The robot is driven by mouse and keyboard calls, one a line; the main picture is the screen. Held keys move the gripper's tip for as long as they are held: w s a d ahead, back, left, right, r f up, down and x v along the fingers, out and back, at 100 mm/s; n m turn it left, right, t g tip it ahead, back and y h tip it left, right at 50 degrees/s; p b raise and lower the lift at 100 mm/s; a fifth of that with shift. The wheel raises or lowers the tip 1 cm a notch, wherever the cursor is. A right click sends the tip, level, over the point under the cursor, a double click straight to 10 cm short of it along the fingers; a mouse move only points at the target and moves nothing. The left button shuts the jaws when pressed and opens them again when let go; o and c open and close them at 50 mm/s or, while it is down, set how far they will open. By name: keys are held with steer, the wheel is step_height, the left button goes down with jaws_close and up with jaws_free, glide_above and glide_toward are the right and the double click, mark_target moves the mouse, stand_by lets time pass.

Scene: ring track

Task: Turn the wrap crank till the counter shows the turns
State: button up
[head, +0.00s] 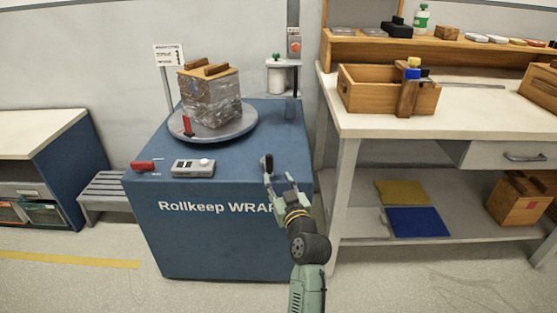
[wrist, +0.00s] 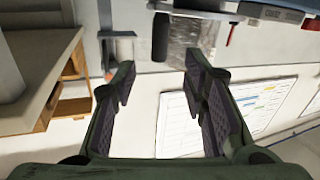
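The blue wrap machine (head: 225,240), lettered "Rollkeep WRAP", carries a round grey turntable (head: 235,137) with a film-wrapped crate load (head: 212,100) on it. A dark upright knob (head: 267,163), seemingly the crank grip, stands at the machine's front right corner. It seems to be the dark cylinder (wrist: 160,37) in the wrist view. My gripper (head: 279,178) is open and empty, close to the knob, which shows ahead of the fingertips (wrist: 158,78) and not clearly between them. A grey box (head: 193,168), possibly the counter, sits on the front top edge; no digits are legible.
A film roll post (head: 276,80) and a red button box (head: 294,46) stand behind. A workbench (head: 440,115) with a wooden tray (head: 360,92) is close on the right. A low grey bench (head: 103,187) is left.

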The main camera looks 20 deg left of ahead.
mark_target(270, 164)
steer(key=shift+m, duration=0.4)
steer(key=x, duration=1)
steer(key=shift+w+a+r, duration=0.1)
steer(key=shift+w+a, duration=0.1)
steer(key=shift+w, duration=0.1)
steer(key=shift+c, duration=0.5)
jaws_close()
